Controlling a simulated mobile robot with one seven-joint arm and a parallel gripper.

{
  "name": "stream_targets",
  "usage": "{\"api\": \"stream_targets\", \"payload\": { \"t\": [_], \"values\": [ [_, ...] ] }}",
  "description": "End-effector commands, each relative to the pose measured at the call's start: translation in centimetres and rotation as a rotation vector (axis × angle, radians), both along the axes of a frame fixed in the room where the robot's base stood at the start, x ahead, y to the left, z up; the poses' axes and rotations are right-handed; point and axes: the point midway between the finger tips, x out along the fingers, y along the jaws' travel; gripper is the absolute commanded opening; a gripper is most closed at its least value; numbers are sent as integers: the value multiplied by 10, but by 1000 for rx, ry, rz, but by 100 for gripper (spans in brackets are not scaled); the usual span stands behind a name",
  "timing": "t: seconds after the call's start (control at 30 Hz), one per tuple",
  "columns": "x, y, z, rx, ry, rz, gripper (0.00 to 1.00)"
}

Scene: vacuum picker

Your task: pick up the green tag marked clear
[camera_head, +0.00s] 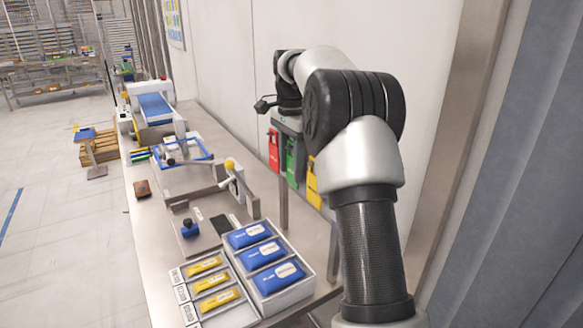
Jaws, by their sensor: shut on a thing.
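The green tag (292,161) hangs upright in a row on the wall side of the bench, between a red tag (273,150) and a yellow tag (313,184). Its marking is too small to read. My arm reaches up from the lower right and bends over toward the tags. My gripper (264,105) is the small dark end at the upper left of the wrist, close above the row. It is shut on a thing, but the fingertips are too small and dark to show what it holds.
The grey bench (152,225) carries a tray of blue packs (307,285), yellow packs (207,285), a brown block (142,189) and a blue-framed fixture (205,150). The wall (235,60) stands close behind the tags. Open floor (50,180) lies left.

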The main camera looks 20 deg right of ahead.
Motion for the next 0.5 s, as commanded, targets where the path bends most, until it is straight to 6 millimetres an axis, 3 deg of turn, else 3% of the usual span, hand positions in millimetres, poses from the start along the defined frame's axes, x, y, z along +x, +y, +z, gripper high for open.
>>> {"api": "stream_targets", "payload": {
  "t": [0.13,0.27,0.5],
  "values": [
    [1,1,14,-2,-2,1,22],
    [-5,28,11,-1,-1,5,22],
    [-17,91,11,0,-1,7,22]
  ]
}}
